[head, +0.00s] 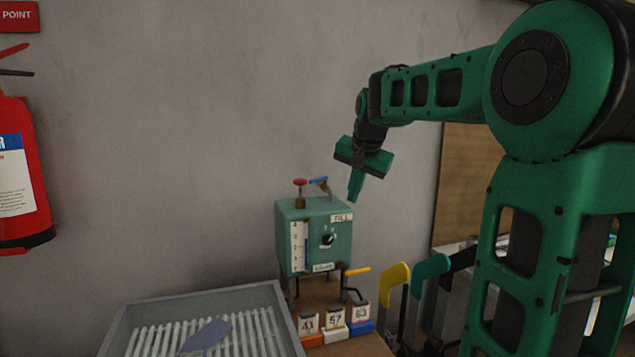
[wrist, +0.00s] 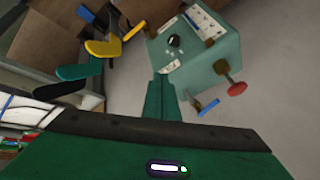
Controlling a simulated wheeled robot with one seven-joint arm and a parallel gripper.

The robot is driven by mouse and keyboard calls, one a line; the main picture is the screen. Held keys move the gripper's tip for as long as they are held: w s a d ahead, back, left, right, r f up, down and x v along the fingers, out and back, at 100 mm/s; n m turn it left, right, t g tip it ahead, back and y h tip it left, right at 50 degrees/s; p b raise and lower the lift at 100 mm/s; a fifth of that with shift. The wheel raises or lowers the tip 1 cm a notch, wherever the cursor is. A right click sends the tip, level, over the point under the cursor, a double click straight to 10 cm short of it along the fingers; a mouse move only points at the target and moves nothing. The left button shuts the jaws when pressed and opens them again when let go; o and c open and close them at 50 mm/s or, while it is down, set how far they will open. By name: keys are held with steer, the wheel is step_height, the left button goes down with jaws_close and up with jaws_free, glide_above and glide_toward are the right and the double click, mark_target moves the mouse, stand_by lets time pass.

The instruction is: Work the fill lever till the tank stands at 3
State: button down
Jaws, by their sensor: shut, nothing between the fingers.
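The green tank (head: 340,222) stands against the wall in the head view, with a white level scale (head: 299,247) on its front left and a black knob (head: 327,240) beside it. A blue lever (head: 319,181) sits on top near the label "FILL", next to a red knob (head: 300,182). A yellow lever (head: 357,271) is low on the right side. The exact level reading is too small to tell. My gripper (head: 354,198) is shut and empty, just right of and apart from the tank's top. In the wrist view the blue lever (wrist: 208,107) lies right of my fingers (wrist: 163,98).
A grey ribbed tray (head: 130,312) holds a bluish sock-like piece (head: 206,336). Numbered blocks (head: 334,322) stand below the tank. A fire extinguisher (head: 20,180) hangs at far left.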

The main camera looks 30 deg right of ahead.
steer(key=w+r+m+t, duration=0.1)
steer(key=w+r+t, duration=0.1)
steer(key=w+r, duration=0.6)
steer(key=shift+h, duration=0.3)
steer(key=x, duration=1.1)
steer(key=shift+a+f, duration=0.1)
steer(key=shift+f, duration=0.4)
steer(key=shift+w+a+r, duration=0.2)
steer(key=shift+w+r, duration=0.05)
steer(key=shift+w, duration=0.25)
steer(key=shift+w+a+r, duration=0.2)
steer(key=shift+w, duration=0.35)
steer(key=shift+w+a+r, duration=0.15)
steer(key=shift+w+a, duration=0.05)
steer(key=shift+w, duration=0.45)
